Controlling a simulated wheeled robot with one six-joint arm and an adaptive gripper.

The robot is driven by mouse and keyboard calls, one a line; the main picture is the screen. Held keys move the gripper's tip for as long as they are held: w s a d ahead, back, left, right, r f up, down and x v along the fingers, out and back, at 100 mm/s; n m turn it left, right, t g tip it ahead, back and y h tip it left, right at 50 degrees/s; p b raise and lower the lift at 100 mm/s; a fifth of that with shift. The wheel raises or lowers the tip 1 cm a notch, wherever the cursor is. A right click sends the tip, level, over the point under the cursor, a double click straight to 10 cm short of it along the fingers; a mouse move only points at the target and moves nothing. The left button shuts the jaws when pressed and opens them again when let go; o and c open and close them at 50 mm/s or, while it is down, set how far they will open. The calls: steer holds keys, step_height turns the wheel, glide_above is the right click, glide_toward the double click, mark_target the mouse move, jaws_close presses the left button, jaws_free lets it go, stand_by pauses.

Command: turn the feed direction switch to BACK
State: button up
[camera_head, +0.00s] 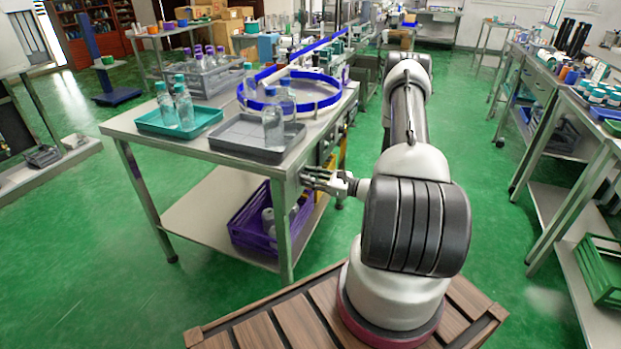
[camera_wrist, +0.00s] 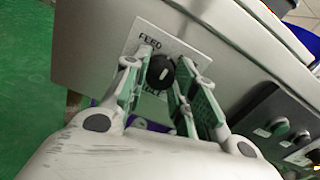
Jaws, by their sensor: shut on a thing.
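The feed direction switch is a round black knob (camera_wrist: 162,72) with a short pale pointer mark, on a white label plate (camera_wrist: 147,36) on the metal side of the bench. The plate reads FEED at its upper left; the lettering lower down is mostly hidden by my fingers. In the wrist view my gripper (camera_wrist: 163,76) has one finger on each side of the knob and is shut on it. The pointer mark looks near upright in the picture; which word it points to cannot be read. In the head view my gripper (camera_head: 309,178) is at the bench's right side, below its top; the knob is hidden there.
The bench (camera_head: 222,160) bears trays, bottles and a blue-rimmed round table (camera_head: 331,101). A purple crate (camera_head: 250,237) stands on its lower shelf. Green floor is clear between the benches.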

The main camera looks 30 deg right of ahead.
steer(key=shift+s+m, duration=0.1)
steer(key=shift+m, duration=4.2)
steer(key=shift+f, duration=0.1)
steer(key=o, duration=1)
steer(key=shift+o, duration=0.2)
steer(key=v, duration=1.2)
